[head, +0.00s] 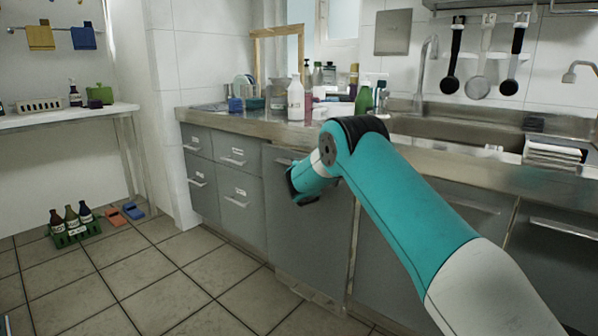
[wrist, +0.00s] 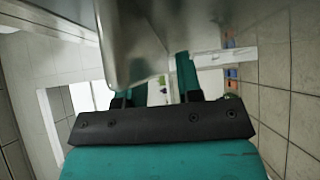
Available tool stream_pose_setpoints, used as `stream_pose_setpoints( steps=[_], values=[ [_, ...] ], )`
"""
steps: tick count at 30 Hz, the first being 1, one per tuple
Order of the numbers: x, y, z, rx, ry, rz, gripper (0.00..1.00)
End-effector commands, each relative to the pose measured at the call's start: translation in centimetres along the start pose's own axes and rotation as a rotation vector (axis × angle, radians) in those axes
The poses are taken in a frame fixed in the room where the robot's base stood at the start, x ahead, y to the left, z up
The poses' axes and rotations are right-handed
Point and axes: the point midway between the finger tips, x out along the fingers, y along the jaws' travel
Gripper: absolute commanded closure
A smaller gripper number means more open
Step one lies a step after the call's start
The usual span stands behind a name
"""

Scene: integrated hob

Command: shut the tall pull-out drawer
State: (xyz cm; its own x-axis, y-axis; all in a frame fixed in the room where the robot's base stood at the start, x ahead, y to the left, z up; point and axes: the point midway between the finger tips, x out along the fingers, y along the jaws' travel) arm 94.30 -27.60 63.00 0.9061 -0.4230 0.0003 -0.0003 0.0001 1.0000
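The tall pull-out drawer (head: 312,235) is the tall grey front in the lower cabinets, right of the small drawers. Its front appears to stand slightly out from its neighbours; how far is hard to tell. My gripper (head: 294,187) is at the upper part of this front, and my wrist hides part of it. In the wrist view, my gripper (wrist: 158,88) has two teal fingers spread apart with no object seen between them. A grey metal panel (wrist: 150,40) is very close and covers part of the left finger. Contact cannot be told.
Small drawers (head: 238,195) lie left of the tall front. Bottles (head: 296,98) stand on the worktop above, beside the sink (head: 440,128). A green bottle crate (head: 75,235) sits on the floor at left. The tiled floor before the cabinets is clear.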

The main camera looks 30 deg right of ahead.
Motion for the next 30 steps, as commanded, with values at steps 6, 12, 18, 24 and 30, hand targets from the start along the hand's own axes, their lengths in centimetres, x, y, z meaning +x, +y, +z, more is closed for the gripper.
stream_pose_setpoints(
  steps=[6,12,18,24,30],
  values=[
    [0.9,0.0,0.1,-0.001,0.000,0.000,0.67],
    [0.9,0.1,0.1,-0.001,0.000,0.000,0.67],
    [0.9,0.0,0.1,0.000,0.000,-0.001,1.00],
    [0.9,0.1,0.2,0.000,-0.001,-0.001,1.00],
    [2.2,0.2,2.0,0.001,-0.004,-0.001,1.00]
  ],
)
